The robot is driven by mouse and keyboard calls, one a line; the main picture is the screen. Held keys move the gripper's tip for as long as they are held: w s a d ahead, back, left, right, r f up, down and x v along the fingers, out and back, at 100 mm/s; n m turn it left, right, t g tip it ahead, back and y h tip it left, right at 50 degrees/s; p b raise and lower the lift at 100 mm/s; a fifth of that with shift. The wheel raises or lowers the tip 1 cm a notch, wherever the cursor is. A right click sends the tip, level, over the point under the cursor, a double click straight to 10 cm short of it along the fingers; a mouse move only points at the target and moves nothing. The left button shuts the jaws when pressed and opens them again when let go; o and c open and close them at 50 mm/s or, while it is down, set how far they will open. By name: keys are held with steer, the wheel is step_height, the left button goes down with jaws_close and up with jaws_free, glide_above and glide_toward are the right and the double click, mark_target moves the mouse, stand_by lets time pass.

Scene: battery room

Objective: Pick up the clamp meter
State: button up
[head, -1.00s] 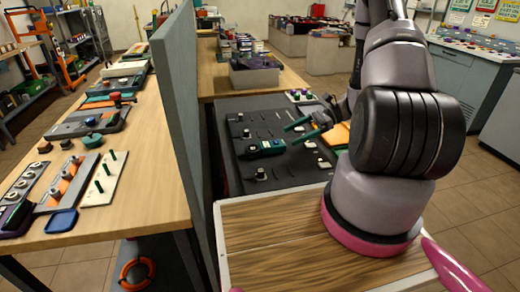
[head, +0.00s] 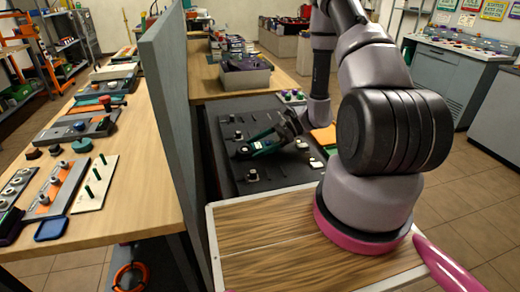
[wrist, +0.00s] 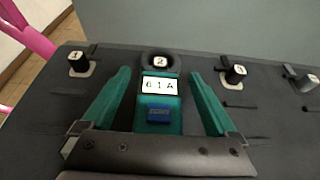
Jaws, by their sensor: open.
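The clamp meter (wrist: 158,126) is a teal body with a display reading 61A and a blue button, in the middle of the wrist view. Its dark ring lies at the far end, seemingly around the post labelled 2 (wrist: 160,62). My gripper (wrist: 159,74) is open, with one green finger on each side of the meter body and visible gaps between. The meter's near end is hidden by the gripper's base. In the head view my gripper (head: 262,142) is low over the dark panel, and it largely covers the meter there.
The dark panel (head: 232,160) carries several posts, including the post labelled 1 (wrist: 79,64) and the post labelled 3 (wrist: 236,74) either side of the meter. A grey partition (head: 172,110) stands left of the panel. A grey bin (head: 245,77) sits on the bench behind.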

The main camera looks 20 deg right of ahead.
jaws_close()
